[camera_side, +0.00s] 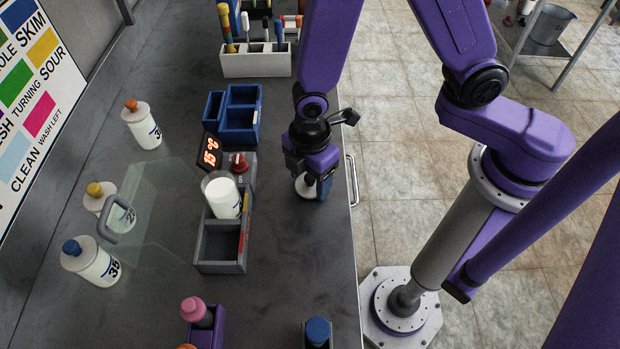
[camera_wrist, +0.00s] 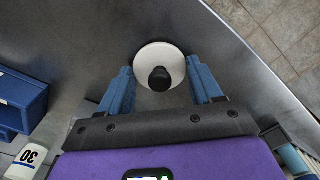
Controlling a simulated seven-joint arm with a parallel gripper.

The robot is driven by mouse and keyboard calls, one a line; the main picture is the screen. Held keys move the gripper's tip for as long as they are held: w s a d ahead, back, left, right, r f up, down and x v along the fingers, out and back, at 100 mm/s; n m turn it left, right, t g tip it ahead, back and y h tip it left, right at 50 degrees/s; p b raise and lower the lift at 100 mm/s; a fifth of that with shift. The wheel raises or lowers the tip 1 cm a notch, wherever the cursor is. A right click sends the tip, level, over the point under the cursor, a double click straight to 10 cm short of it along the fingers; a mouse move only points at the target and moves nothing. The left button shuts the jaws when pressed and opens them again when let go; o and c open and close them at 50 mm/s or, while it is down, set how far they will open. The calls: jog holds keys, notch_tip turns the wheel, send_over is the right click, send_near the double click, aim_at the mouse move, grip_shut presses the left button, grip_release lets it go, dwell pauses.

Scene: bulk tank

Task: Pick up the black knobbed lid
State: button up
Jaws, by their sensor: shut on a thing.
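The knobbed lid (camera_wrist: 146,58) shows in the wrist view as a round white disc with a black knob (camera_wrist: 160,78) on top. In the side view its pale edge (camera_side: 304,187) shows below my gripper (camera_side: 314,183), low over the right part of the dark counter. My gripper's blue fingers (camera_wrist: 162,86) stand on either side of the lid in the wrist view and are shut on it. I cannot tell whether the lid touches the counter.
A grey caddy (camera_side: 222,267) with a white beaker (camera_side: 222,198) stands left of my gripper. Blue bins (camera_side: 240,124) are behind it. A clear panel (camera_side: 160,225) and several bottles stand further left. The counter's right edge and a rail (camera_side: 352,180) are close.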

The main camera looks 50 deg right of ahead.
jog(key=shift+r, duration=0.85)
jog(key=shift+s+d+r, duration=4.15)
jog(key=shift+s+r, duration=1.35)
jog(key=shift+r, duration=0.1)
jog(key=w+a+r+m, duration=0.2)
jog(key=w+a+m, duration=0.6)
jog(key=a, duration=0.3)
jog(key=w+a+r+m, duration=0.1)
jog(key=w+a+m, duration=0.7)
jog(key=a, duration=0.4)
jog(key=shift+w+a+r, duration=0.25)
jog(key=shift+w+r, duration=0.15)
jog(key=shift+w, duration=0.5)
notch_tip(320, 180, down, 6)
jog(key=shift+f, duration=0.25)
